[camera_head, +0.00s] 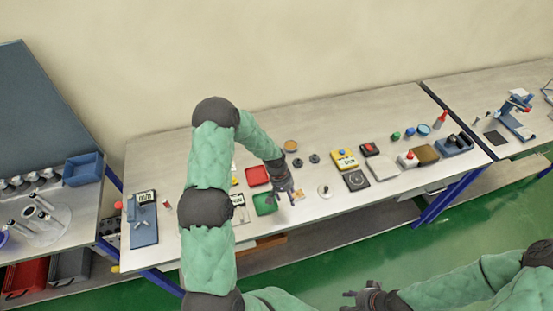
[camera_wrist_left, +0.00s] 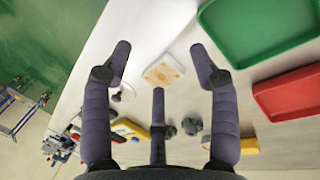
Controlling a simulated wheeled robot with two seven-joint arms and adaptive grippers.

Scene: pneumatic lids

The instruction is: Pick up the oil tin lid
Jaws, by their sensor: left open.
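A small cream square piece with a tan top (camera_wrist_left: 163,71) lies on the grey bench, and it shows in the head view (camera_head: 298,195) just right of the green tray. I cannot tell for certain whether it is the oil tin lid. My left gripper (camera_head: 287,190) is over the bench beside this piece. In the left wrist view my left gripper (camera_wrist_left: 159,62) is open and empty, its fingers spread around the piece in the picture and apart from it. My right gripper (camera_head: 348,299) is open and empty, low in the head view, in front of the bench.
A green tray (camera_head: 265,204) and a red tray (camera_head: 257,176) lie left of my left gripper. Two dark knobs (camera_head: 314,158), a yellow meter (camera_head: 344,160) and a small white round part (camera_head: 323,189) are to its right. The bench's front strip right of these is clear.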

